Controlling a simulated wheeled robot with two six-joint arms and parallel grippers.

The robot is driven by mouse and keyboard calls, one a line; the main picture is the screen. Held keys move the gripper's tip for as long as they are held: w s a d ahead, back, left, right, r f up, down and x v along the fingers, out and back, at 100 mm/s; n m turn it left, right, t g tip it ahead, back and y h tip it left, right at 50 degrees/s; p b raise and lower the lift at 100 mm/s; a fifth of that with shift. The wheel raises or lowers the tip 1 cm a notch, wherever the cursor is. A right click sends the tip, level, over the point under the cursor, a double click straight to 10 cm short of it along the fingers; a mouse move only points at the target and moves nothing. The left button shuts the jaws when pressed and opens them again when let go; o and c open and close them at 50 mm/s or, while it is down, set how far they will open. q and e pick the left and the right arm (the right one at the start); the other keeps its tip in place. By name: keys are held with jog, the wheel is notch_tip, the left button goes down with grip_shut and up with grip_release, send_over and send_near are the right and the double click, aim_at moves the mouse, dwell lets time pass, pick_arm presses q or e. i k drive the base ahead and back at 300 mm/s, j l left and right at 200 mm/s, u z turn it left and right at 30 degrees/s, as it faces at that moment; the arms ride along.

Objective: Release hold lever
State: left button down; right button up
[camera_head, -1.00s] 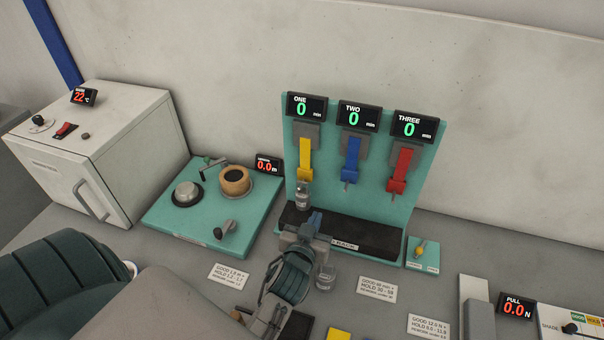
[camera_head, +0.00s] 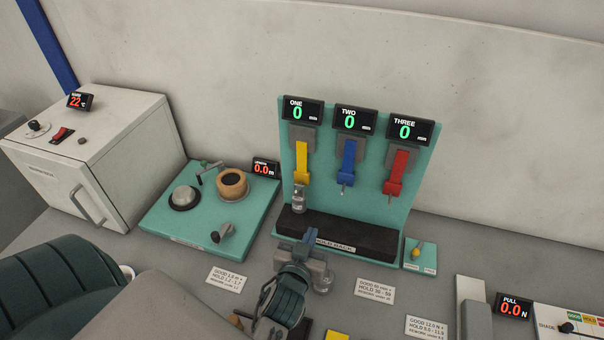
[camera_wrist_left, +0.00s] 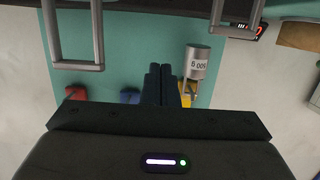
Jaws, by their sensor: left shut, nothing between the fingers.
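My left gripper (camera_head: 312,235) is shut and empty, in front of the black ledge of the teal test rack (camera_head: 350,218). Its shut fingers also show in the left wrist view (camera_wrist_left: 160,85). Yellow (camera_head: 302,162), blue (camera_head: 348,165) and red (camera_head: 395,172) strips hang on the rack. A metal weight (camera_head: 299,198) hangs at the yellow strip and also shows beside my fingers in the wrist view (camera_wrist_left: 198,62). A small lever with a yellow knob (camera_head: 417,252) stands on a teal plate right of the rack, apart from my gripper. I cannot tell which part is the hold lever.
Another metal weight (camera_head: 323,280) stands on the bench beside my left wrist. A teal winding base (camera_head: 208,215) with a tape roll (camera_head: 232,183) is left of the rack. A white oven box (camera_head: 95,155) stands farther left. Displays ONE, TWO and THREE read 0.

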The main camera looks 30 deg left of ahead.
aim_at(415, 252)
jog(key=k+l, duration=0.2)
jog(key=k, duration=0.3)
jog(key=k+l, duration=0.2)
jog(key=k, duration=0.25)
jog(key=k+l, duration=0.15)
jog(key=k, duration=0.35)
